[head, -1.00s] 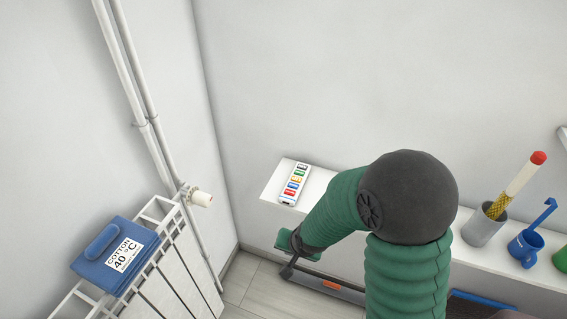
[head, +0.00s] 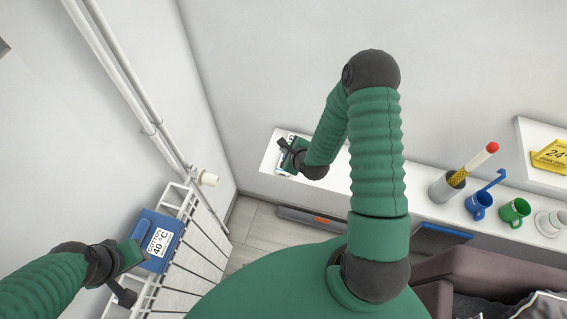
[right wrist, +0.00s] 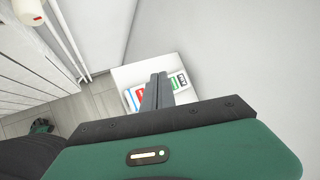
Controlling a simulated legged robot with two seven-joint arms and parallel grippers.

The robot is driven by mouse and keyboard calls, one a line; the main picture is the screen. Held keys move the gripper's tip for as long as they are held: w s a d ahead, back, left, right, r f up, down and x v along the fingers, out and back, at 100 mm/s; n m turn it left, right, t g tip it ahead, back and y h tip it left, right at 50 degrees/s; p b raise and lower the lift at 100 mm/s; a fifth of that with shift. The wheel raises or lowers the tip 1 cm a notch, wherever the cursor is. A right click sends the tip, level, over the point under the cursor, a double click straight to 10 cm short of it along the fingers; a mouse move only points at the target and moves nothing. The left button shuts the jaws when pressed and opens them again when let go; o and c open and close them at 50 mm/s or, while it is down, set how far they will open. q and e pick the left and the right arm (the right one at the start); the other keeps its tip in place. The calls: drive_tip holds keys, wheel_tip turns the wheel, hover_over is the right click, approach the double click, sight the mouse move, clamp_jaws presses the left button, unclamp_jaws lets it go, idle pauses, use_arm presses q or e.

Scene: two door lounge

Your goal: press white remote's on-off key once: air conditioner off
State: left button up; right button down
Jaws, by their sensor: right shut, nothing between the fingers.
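The white remote (right wrist: 183,80) with coloured keys lies on the left end of the white shelf (right wrist: 126,75). In the right wrist view the fingers of my right gripper (right wrist: 158,78) are shut and empty, in front of the remote's middle. They hide some of its keys. Green and dark keys show right of the fingers, red and blue ones left. Whether the fingertips touch it I cannot tell. In the head view my right gripper (head: 288,158) covers most of the remote. No air conditioner shows.
A brown sofa (head: 470,275) is at lower right.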

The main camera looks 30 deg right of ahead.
drive_tip(key=f+b, duration=0.4)
drive_tip(key=f, duration=0.1)
drive_tip(key=f+b, duration=0.2)
drive_tip(key=f, duration=0.1)
drive_tip(key=shift+d+f, duration=0.15)
drive_tip(key=shift+d, duration=0.2)
drive_tip(key=shift+w+a+f+b, duration=0.1)
drive_tip(key=shift+a+f+b, duration=0.15)
drive_tip(key=shift+b, duration=0.2)
drive_tip(key=shift+d+f, duration=0.1)
drive_tip(key=shift+d, duration=0.2)
drive_tip(key=shift+a, duration=0.15)
idle(0.6)
drive_tip(key=shift+f, duration=0.3)
